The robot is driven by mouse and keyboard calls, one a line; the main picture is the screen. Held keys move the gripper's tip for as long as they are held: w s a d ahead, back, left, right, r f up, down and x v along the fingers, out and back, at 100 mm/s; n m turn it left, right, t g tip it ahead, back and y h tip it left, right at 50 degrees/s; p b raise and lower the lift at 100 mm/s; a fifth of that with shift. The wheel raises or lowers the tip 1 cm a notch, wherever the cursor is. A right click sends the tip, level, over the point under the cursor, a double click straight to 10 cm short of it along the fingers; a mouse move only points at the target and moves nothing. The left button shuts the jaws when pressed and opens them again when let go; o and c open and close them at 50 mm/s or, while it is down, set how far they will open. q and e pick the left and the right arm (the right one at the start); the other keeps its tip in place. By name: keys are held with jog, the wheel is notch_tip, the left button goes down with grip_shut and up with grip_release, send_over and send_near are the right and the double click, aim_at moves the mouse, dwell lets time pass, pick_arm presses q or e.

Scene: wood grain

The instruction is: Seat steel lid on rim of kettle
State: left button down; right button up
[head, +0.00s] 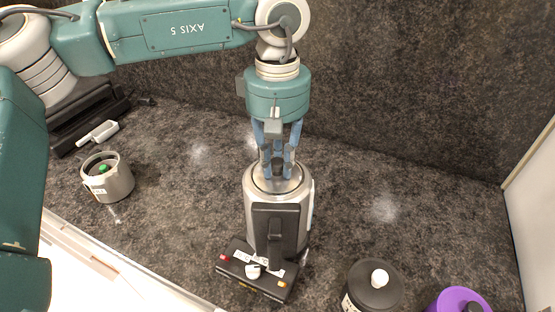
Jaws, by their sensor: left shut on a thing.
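The kettle (255,217) is a steel cylinder with a black handle facing me. It stands upright on a black base (257,272) in the middle of the counter. The steel lid (263,184) is at the kettle's top, inside or on the rim; I cannot tell whether it is fully down. My left gripper (278,172) comes down from above, directly over the kettle, with its blue fingers shut on the lid's middle. My right gripper does not show.
A grey pot (107,184) with a green thing inside stands at the left. A white-handled item (98,133) lies behind it. A black-lidded jar (372,287) and a purple container (457,301) stand at the front right. The counter right of the kettle is clear.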

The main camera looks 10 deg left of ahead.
pick_arm(q)
jog(key=c, duration=1.5)
grip_release()
jog(key=shift+o, duration=0.2)
